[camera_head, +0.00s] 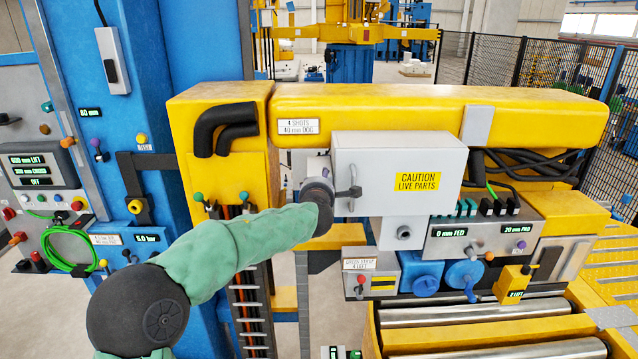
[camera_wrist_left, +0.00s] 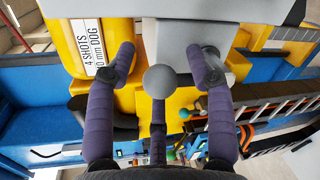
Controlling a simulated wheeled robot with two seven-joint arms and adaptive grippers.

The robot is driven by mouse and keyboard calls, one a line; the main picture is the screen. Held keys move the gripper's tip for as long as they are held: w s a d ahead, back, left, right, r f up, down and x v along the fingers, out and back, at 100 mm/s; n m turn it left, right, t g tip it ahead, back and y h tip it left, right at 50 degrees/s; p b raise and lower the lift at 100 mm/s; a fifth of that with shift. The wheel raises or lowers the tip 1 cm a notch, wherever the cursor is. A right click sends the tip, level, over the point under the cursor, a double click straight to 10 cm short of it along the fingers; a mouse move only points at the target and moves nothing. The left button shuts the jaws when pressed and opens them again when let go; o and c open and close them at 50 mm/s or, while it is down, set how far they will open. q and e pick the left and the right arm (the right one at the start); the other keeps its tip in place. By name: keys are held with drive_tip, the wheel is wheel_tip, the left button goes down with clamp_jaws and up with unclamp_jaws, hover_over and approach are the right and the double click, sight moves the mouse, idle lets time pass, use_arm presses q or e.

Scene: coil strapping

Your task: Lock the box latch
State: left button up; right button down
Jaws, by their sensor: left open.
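The light grey box (camera_head: 385,160) with a yellow "CAUTION LIVE PARTS" label is mounted below the yellow beam in the head view. The grey box (camera_wrist_left: 220,38) lies behind the right finger. My right gripper is not in view.
The yellow beam (camera_head: 400,115) runs above the box, with a "4 SHOTS" label. Black hoses (camera_head: 222,128) bend at its left. A control panel (camera_head: 485,240), a blue round knob (camera_head: 464,274) and rollers (camera_head: 470,312) lie below right. A blue column (camera_head: 205,50) stands left.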

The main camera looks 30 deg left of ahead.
use_arm(q)
drive_tip(key=v, duration=1.2)
drive_tip(key=shift+w+f, duration=0.1)
drive_tip(key=shift+w, duration=0.05)
drive_tip(key=s+d+f+n+g+h+b, duration=0.1)
drive_tip(key=d+f+n+g+h+b, duration=0.2)
drive_tip(key=f, duration=1.1)
drive_tip(key=s+d+f+n+g+h+b, duration=0.15)
drive_tip(key=d+f+n+b, duration=0.3)
drive_tip(key=f, duration=0.95)
drive_tip(key=d+f+n+g+h+b, duration=0.2)
drive_tip(key=d+f+n+g+b, duration=0.15)
drive_tip(key=f, duration=0.95)
drive_tip(key=s+d+f+n+g+h+b, duration=0.1)
drive_tip(key=s+d+f+n+b, duration=0.3)
drive_tip(key=f, duration=1.4)
drive_tip(key=s+d+f+n+g+h+b, duration=0.2)
drive_tip(key=s+f+n+b, duration=0.9)
drive_tip(key=f+n, duration=0.7)
drive_tip(key=s+d+f+n+g+h+b, duration=0.1)
drive_tip(key=s+d+f+n+g+b, duration=0.1)
drive_tip(key=s+d+f+n+b, duration=0.4)
drive_tip(key=s+f+n+b, duration=0.2)
drive_tip(key=s+f+n, duration=0.3)
drive_tip(key=f, duration=0.7)
drive_tip(key=shift+s+n+g, duration=0.15)
drive_tip(key=shift+n+g, duration=0.15)
drive_tip(key=shift+g, duration=0.1)
drive_tip(key=shift+d+f+h, duration=0.15)
drive_tip(key=shift+h, duration=0.1)
